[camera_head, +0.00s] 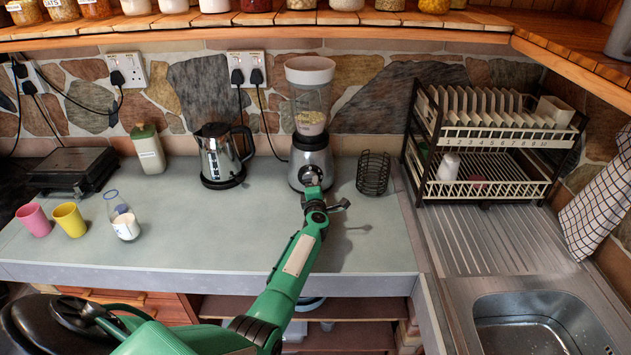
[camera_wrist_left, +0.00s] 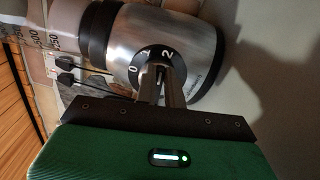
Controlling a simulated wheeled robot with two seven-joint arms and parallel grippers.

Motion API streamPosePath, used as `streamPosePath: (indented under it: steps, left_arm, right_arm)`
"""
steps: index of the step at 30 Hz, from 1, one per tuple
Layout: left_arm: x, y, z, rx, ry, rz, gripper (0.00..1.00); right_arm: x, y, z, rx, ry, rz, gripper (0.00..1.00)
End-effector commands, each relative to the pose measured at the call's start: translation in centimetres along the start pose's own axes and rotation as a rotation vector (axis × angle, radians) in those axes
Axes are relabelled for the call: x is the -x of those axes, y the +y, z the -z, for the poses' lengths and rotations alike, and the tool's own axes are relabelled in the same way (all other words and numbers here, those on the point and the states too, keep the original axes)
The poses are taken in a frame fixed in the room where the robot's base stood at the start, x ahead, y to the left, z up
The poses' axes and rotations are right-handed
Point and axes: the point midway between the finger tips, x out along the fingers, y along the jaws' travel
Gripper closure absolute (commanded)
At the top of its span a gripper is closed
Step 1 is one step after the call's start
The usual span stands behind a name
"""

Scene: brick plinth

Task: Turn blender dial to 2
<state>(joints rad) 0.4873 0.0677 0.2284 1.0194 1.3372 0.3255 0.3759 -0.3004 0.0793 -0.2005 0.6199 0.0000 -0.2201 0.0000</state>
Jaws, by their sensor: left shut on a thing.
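The blender (camera_head: 310,152) stands on the counter against the stone wall, with a silver base, a clear jug holding pale contents and a white lid. Its base (camera_wrist_left: 195,40) fills the upper middle of the left wrist view, turned on its side. The black dial (camera_wrist_left: 158,56) on the base carries white marks 0, 1 and 2. My left gripper (camera_head: 312,183) reaches the front of the base. In the wrist view its fingers (camera_wrist_left: 163,76) are shut on the dial's knob, which they largely hide. I cannot tell which number the knob points to. My right gripper is not in view.
A kettle (camera_head: 220,157) stands left of the blender and a black wire basket (camera_head: 373,174) close on its right. Pink and yellow cups (camera_head: 69,219) and a small bottle (camera_head: 122,217) are at left. A dish rack (camera_head: 487,190) and sink (camera_head: 539,325) are at right. The front counter is mostly clear.

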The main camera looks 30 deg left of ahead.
Motion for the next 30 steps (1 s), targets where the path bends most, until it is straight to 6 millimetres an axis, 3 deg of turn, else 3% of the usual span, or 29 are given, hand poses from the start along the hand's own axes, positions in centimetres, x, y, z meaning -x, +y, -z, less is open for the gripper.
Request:
streamPosePath:
  steps: [10,28,30]
  left_arm:
    - [0.07,-0.47,0.0,-0.161,-0.001,0.003,1.0]
    - [0.08,-0.62,0.04,-0.198,0.0,0.003,1.0]
    - [0.08,-0.62,0.04,-0.198,-0.001,0.003,0.78]
  right_arm:
    - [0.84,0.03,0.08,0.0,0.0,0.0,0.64]
    - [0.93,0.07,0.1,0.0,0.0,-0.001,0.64]
    - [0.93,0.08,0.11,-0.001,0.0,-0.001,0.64]
